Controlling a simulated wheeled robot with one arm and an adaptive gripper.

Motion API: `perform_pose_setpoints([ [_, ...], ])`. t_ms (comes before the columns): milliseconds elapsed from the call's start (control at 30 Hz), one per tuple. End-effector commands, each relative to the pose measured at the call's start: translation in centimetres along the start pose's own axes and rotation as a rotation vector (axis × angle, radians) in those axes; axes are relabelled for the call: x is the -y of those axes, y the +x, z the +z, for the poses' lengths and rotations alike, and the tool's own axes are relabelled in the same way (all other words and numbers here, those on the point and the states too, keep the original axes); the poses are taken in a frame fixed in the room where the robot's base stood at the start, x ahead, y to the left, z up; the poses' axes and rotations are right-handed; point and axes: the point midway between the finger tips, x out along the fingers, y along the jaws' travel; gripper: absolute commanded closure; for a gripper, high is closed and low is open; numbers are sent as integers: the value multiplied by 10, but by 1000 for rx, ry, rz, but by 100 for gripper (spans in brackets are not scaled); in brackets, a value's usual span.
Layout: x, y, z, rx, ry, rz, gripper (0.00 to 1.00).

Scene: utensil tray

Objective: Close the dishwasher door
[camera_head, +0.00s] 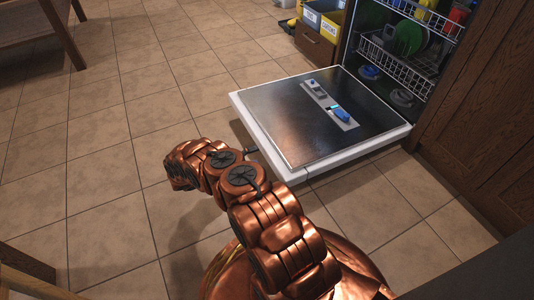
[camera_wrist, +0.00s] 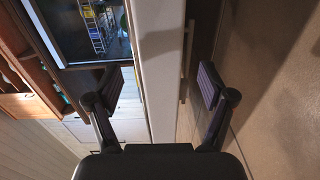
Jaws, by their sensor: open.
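The dishwasher door (camera_head: 270,105) is folded down flat and open, with its dark inner panel facing up and a pale rim. In the wrist view the door's pale edge (camera_wrist: 158,70) runs between the two fingers of my gripper (camera_wrist: 160,85). The fingers are spread apart, one on each side of the edge, and I cannot tell whether either touches it. A thin bar, probably the door handle (camera_wrist: 187,60), shows beside the edge.
The dishwasher's racks (camera_head: 405,60) hold several colourful dishes. A detergent dispenser (camera_head: 330,105) is set in the door panel. Wooden cabinets (camera_head: 480,120) stand at right, and bins (camera_head: 325,22) in a pull-out behind the door. Tiled floor (camera_head: 90,180) is clear at left.

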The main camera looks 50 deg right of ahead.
Motion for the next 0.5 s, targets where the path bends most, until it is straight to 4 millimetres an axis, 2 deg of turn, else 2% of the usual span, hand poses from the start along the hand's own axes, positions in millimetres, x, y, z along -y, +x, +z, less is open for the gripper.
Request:
perform_pose_setpoints([
  [233,4,38,1,2,-3,-1,19],
  [500,1,59,0,0,0,-1,19],
])
